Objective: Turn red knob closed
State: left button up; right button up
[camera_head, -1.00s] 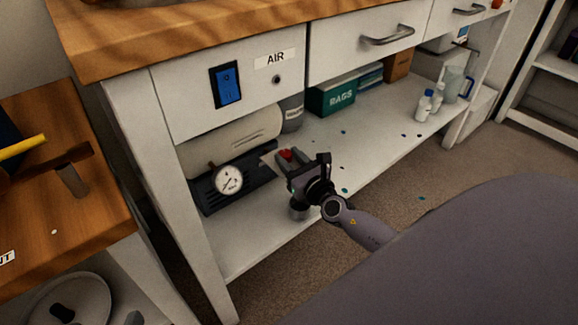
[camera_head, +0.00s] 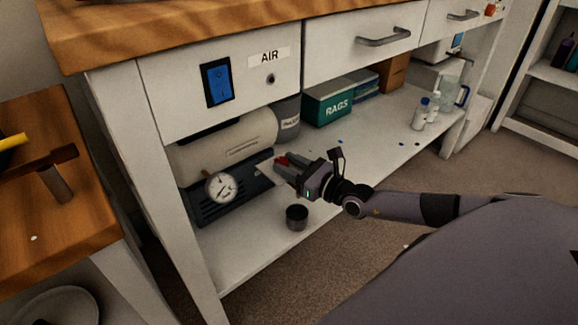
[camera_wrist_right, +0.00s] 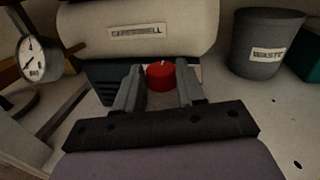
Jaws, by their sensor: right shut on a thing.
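The red knob (camera_wrist_right: 160,76) sits at the front of the air tank unit on the lower shelf; a sliver of it shows in the head view (camera_head: 283,160). My right gripper (camera_head: 281,166) reaches in under the AIR panel, and its two fingers (camera_wrist_right: 158,88) stand on either side of the knob in the right wrist view, shut on it. The fingers hide most of the knob in the head view. The white tank (camera_head: 222,145) bears a dial gauge (camera_head: 221,188) on its left side. My left gripper is not in view.
A dark cup (camera_head: 297,217) stands on the shelf below my right gripper. A grey waste bin (camera_wrist_right: 265,42) is right of the tank. A green rags box (camera_head: 328,103) and white bottles (camera_head: 420,113) stand farther right. The worktop and drawers overhang the shelf.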

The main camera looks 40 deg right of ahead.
dwell(0.5)
jog(key=o, duration=1)
jog(key=shift+o, duration=0.2)
jog(key=shift+s+d, duration=0.2)
jog(key=shift+s, duration=0.25)
pick_arm(q)
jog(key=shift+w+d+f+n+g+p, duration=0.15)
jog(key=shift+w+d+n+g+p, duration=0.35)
jog(key=shift+p, duration=0.65)
pick_arm(e)
jog(key=v, duration=0.6)
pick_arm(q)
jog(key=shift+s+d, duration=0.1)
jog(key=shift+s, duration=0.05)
